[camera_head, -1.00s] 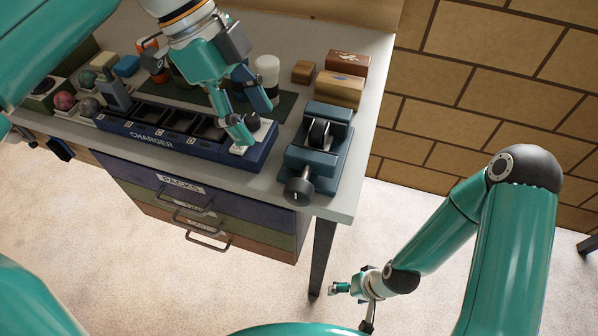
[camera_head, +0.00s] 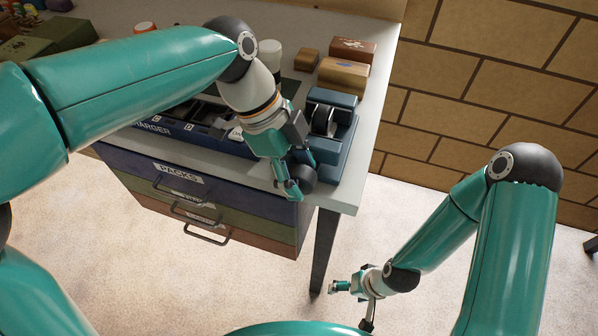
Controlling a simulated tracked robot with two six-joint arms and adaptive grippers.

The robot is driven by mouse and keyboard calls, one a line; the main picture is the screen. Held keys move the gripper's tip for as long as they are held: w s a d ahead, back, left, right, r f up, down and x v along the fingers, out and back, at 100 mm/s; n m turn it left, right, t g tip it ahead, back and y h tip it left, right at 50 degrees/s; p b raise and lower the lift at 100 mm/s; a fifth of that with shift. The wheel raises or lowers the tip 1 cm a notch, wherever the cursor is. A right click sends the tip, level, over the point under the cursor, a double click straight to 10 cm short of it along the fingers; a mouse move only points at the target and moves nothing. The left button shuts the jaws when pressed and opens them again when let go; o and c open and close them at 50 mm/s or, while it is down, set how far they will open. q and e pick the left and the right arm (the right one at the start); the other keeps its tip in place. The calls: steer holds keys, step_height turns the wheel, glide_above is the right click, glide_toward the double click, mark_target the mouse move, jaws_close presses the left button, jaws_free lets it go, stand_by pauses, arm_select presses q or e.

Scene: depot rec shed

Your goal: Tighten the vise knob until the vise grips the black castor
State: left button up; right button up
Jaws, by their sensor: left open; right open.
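The blue-grey vise (camera_head: 346,140) stands at the right front corner of the workbench. The black castor (camera_head: 321,120) sits upright between its jaws; I cannot tell how tightly they close on it. The dark vise knob (camera_head: 306,175) is at the vise's front, over the bench edge, partly hidden by my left gripper. My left gripper (camera_head: 296,178) is open, pointing down at the knob, with its fingers close around or beside it; contact is unclear. My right gripper (camera_head: 345,288) is open and empty, low over the floor, far from the vise.
The blue charger tray (camera_head: 180,131) lies left of the vise, partly behind my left arm. Wooden boxes (camera_head: 343,75) and a white-topped jar (camera_head: 270,52) stand behind the vise. Drawers (camera_head: 190,190) are below the bench. A brick wall (camera_head: 490,80) is at right.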

arm_select(q)
steer(key=shift+f, duration=0.1)
steer(key=shift+c, duration=0.3)
jaws_close()
steer(key=shift+d+r+y+p, duration=0.15)
steer(key=shift+r+y+p, duration=0.05)
steer(key=shift+y+p, duration=0.4)
steer(key=y+p, duration=0.1)
steer(key=t+y+p, duration=0.1)
steer(key=p, duration=0.1)
steer(key=shift+s+d+r, duration=0.1)
steer(key=shift+s+d, duration=0.05)
steer(key=shift+d, duration=0.05)
steer(key=shift+d+t+y+p, duration=0.1)
steer(key=shift+t+y+p, duration=0.3)
steer(key=shift+y+p, duration=0.65)
steer(key=shift+f+y+p, duration=0.25)
steer(key=shift+y+p, duration=0.3)
steer(key=shift+y, duration=0.1)
steer(key=shift+d, duration=0.1)
